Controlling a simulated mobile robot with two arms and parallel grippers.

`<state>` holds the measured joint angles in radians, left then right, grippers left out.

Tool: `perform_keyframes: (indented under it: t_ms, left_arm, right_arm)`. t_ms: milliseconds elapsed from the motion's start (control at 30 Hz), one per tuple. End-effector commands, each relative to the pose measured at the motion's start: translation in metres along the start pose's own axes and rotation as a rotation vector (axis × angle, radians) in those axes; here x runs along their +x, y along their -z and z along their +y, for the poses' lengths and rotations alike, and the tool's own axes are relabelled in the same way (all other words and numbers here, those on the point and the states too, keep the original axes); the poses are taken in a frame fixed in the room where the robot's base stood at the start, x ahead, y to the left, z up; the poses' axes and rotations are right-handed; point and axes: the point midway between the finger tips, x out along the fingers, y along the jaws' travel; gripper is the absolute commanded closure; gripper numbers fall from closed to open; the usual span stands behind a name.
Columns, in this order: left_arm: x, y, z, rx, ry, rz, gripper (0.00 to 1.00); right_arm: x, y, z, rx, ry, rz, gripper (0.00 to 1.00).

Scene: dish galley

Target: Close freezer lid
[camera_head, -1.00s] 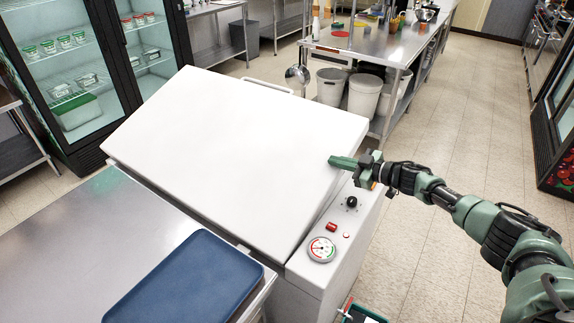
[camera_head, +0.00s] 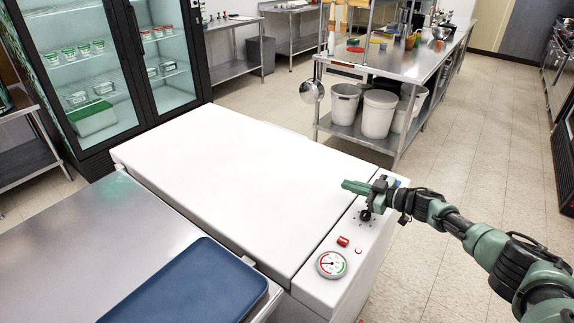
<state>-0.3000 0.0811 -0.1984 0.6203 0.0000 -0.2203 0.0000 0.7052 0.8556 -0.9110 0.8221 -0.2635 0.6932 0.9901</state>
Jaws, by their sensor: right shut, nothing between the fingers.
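The white freezer lid (camera_head: 240,175) lies flat and looks level with the top of the freezer body (camera_head: 318,289). My right gripper (camera_head: 357,187) is shut and empty. It appears over the lid's right edge, by the control panel; I cannot tell whether it touches the lid. The panel carries a black knob (camera_head: 365,215), a red switch (camera_head: 343,241) and a round gauge (camera_head: 331,264). My left gripper is out of view.
A steel counter (camera_head: 90,255) with a blue tray (camera_head: 190,285) stands along the freezer's near left side. Glass-door fridges (camera_head: 90,70) stand behind at left. A steel worktable (camera_head: 400,62) with white bins (camera_head: 378,112) is at the back. The floor at right is open.

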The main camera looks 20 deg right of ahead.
Motion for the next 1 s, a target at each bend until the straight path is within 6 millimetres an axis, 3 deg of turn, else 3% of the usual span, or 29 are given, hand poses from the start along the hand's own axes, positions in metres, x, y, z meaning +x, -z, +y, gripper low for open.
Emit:
perform_keyframes:
  t_ms: [167,433,467,700,1000]
  left_arm:
    - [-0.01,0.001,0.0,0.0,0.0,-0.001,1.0]
    - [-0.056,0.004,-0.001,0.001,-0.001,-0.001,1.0]
    - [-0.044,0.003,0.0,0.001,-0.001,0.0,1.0]
    - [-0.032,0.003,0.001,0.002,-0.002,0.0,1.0]
    - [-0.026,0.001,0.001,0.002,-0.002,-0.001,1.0]
  right_arm:
    - [-0.003,0.009,0.002,0.0,0.0,0.0,1.0]
    - [-0.016,0.05,0.009,0.001,-0.002,-0.001,1.0]
    - [-0.026,0.036,0.008,0.0,-0.003,-0.007,1.0]
    - [-0.08,0.033,0.01,-0.001,-0.002,-0.005,1.0]
    - [-0.111,0.036,0.012,-0.001,-0.002,-0.001,1.0]
